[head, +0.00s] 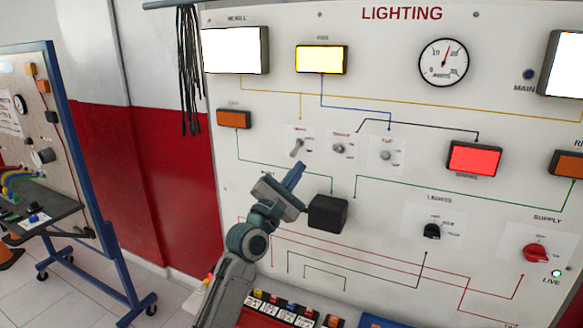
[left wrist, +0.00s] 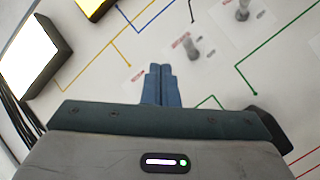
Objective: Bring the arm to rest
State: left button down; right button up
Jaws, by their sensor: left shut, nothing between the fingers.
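My left gripper (head: 294,174) is in front of the white lighting board (head: 400,215), below the left toggle switch (head: 297,147). Its blue fingers are closed together with nothing between them. In the left wrist view the shut fingers (left wrist: 162,86) point up at the board, with a toggle switch (left wrist: 190,46) above and to their right. I cannot tell whether the fingertips touch the board. My right gripper is in neither view.
A black box (head: 328,213) stands out from the board close beside the gripper. Black cables (head: 187,70) hang at the board's left edge. A red supply knob (head: 536,253) is at lower right. A second trainer on a blue wheeled frame (head: 85,170) stands at left.

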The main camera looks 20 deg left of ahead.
pick_arm(q)
jog(key=shift+s+a+r, duration=0.2)
jog(key=shift+s+a, duration=0.25)
jog(key=shift+s, duration=0.35)
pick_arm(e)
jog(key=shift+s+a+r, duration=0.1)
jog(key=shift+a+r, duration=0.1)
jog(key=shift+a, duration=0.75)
pick_arm(q)
jog(key=shift+a, duration=0.1)
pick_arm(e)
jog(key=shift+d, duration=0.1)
